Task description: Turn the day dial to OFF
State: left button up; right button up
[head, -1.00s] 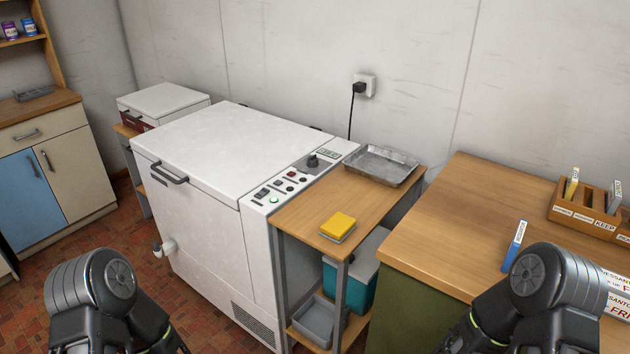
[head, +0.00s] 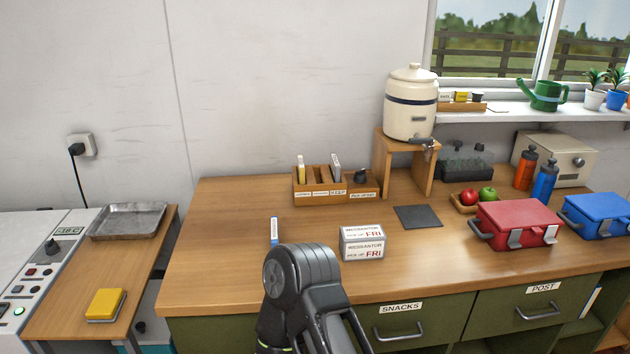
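No dial marked with days or OFF can be read for certain. A black knob (head: 52,246) stands on the white appliance's control panel at the far left, under a small display that seems to read -18 °C. A small dark knob-like thing (head: 361,176) sits at the right end of the wooden organiser; the label below it is too small to read surely. A cream box on the right has a round dark knob (head: 579,162). Only a dark link of my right arm shows, at the bottom centre. Neither gripper is in view.
The wooden counter (head: 220,265) holds a blue marker (head: 274,231), the organiser (head: 310,198), a white FRI box (head: 362,243), a dark mat (head: 418,216), a cream dispenser (head: 410,110), and red (head: 515,224) and blue (head: 600,216) lunch boxes. A metal tray (head: 128,220) and yellow sponge (head: 105,305) lie left.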

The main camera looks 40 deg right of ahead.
aim_at(360, 176)
jog(key=z, duration=1.45)
